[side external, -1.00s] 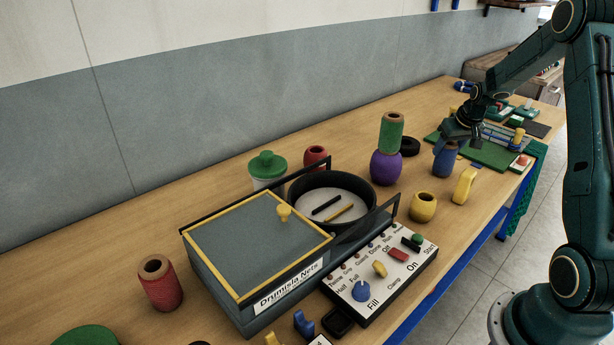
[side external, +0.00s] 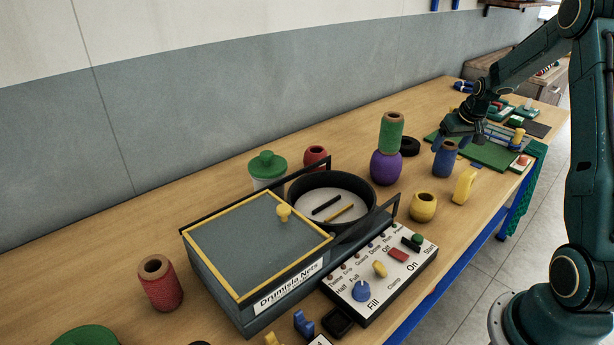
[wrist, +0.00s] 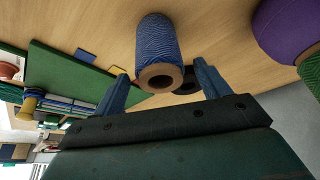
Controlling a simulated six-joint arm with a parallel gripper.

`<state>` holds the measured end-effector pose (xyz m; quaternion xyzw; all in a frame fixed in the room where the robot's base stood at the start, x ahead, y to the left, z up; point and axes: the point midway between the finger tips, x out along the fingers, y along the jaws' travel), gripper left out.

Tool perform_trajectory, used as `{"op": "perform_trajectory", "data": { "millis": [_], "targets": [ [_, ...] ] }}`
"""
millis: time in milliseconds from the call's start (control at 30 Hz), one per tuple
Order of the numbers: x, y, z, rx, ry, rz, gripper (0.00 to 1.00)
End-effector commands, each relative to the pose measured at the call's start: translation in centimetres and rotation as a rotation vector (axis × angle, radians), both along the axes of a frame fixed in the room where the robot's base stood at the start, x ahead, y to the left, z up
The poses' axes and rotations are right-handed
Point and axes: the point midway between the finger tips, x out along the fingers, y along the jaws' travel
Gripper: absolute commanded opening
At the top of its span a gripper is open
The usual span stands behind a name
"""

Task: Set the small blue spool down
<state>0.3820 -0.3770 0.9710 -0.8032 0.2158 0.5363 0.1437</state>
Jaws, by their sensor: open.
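The small blue spool (side external: 445,160) stands upright on the wooden table, with its tan cardboard core showing at the top. It also shows in the wrist view (wrist: 156,38), just beyond my fingers. My gripper (side external: 458,138) is open and empty above the spool's top in the side external view. In the wrist view my two fingers (wrist: 163,86) are apart, with the spool's end lying between and ahead of them. The spool appears clear of both fingers.
A black ring (side external: 410,146) lies behind. A green mat (side external: 492,155) lies to the right.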

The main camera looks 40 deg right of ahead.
Motion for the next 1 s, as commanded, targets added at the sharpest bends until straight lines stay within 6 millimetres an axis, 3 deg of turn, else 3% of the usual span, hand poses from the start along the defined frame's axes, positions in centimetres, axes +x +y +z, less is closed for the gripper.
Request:
{"op": "perform_trajectory", "data": {
  "millis": [600, 1000],
  "targets": [
    [-2.9, 1.6, 8.0, -0.002, -0.001, 0.000, 0.75],
    [-3.5, 2.0, 9.7, 0.000, 0.000, 0.000, 0.75]
  ]
}}
